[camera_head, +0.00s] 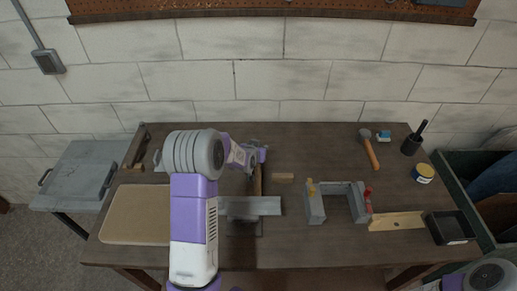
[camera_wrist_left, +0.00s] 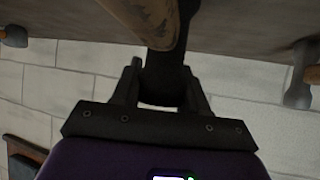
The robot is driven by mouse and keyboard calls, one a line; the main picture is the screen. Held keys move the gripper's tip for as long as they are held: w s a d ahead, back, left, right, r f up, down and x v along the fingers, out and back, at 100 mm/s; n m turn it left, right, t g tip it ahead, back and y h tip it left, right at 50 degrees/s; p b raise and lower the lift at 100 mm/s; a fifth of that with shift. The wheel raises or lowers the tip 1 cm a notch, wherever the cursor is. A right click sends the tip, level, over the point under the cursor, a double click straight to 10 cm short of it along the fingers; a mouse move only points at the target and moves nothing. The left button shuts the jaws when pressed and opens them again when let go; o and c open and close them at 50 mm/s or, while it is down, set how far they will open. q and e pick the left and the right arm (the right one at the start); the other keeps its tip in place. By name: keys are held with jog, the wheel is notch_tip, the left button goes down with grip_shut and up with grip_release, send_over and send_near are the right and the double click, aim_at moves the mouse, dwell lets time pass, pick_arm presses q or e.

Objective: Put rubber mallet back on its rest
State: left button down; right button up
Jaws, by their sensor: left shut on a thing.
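My left gripper (camera_head: 250,152) is over the middle of the bench, shut on what appears to be the rubber mallet. A brown wooden part of the mallet (camera_head: 258,180) shows below the gripper in the head view. In the left wrist view its wood (camera_wrist_left: 148,18) shows above the fingers (camera_wrist_left: 163,85), with a dark part between them. The mallet's head is mostly hidden, and I cannot tell whether it touches anything. I cannot clearly single out its rest; a grey metal piece (camera_head: 265,206) lies just below the mallet in the head view. My right gripper is outside the view.
A hammer-like tool with an orange handle (camera_head: 371,152) lies at the back right. A grey U-shaped frame (camera_head: 316,208) stands right of centre, near a wooden strip (camera_head: 396,221) and a black tray (camera_head: 449,228). A tan board (camera_head: 135,215) covers the left front.

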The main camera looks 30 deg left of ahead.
pick_arm(q)
jog(key=shift+r, duration=0.1)
jog(key=c, duration=0.6)
grip_release()
